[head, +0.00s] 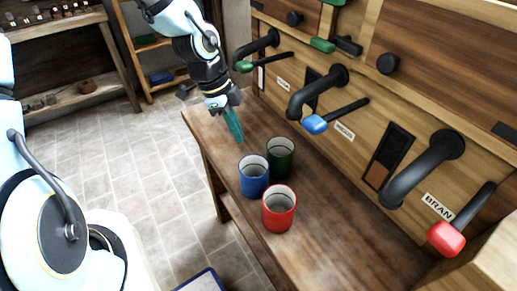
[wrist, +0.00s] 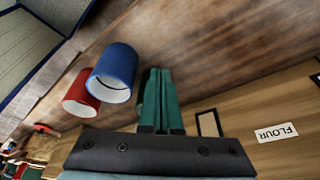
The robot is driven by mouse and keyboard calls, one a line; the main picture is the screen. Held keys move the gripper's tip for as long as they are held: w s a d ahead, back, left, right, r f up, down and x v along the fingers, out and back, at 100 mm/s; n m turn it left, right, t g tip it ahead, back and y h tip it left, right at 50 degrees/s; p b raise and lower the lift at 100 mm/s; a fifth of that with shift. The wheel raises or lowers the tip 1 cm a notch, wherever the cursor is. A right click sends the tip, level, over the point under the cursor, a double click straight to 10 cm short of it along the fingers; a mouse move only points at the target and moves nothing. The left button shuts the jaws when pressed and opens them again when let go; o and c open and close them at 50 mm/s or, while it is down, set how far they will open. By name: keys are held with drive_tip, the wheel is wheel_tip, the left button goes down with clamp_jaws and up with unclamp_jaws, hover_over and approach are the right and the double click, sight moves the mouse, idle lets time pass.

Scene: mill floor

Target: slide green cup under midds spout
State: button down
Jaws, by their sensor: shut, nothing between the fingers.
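The dark green cup (head: 280,158) stands upright on the wooden bench, behind and right of the blue cup. My gripper (head: 238,138) is shut and empty, its teal fingers pointing down to the left of the green cup, apart from it in the head view. In the wrist view the shut fingers (wrist: 162,90) hide most or all of the green cup. The midds spout (head: 315,92) is the middle black pipe, with a blue-tipped lever (head: 315,124) and a small label (head: 344,131) too blurred to read surely. The green cup is out to the left of and below that spout.
A blue cup (head: 253,179) and a red cup (head: 279,212) stand near the bench's front edge; both show in the wrist view. The flour spout (head: 258,46) is at left, the bran spout (head: 425,172) at right. The bench (head: 345,235) is clear right of the cups.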

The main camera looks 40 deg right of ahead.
sight(279, 158)
drive_tip(key=x, duration=0.5)
drive_tip(key=shift+s+f, duration=0.15)
drive_tip(key=shift+f, duration=0.1)
drive_tip(key=shift+s+d+f+p, duration=0.1)
drive_tip(key=shift+s+d+p, duration=0.7)
drive_tip(key=shift+s+d, duration=0.25)
drive_tip(key=shift+s+d+f, duration=0.1)
drive_tip(key=shift+s+d, duration=0.25)
drive_tip(key=shift+d, duration=0.15)
drive_tip(key=shift+s+d+b, duration=0.35)
drive_tip(key=shift+s+d, duration=0.55)
drive_tip(key=shift+d, duration=0.05)
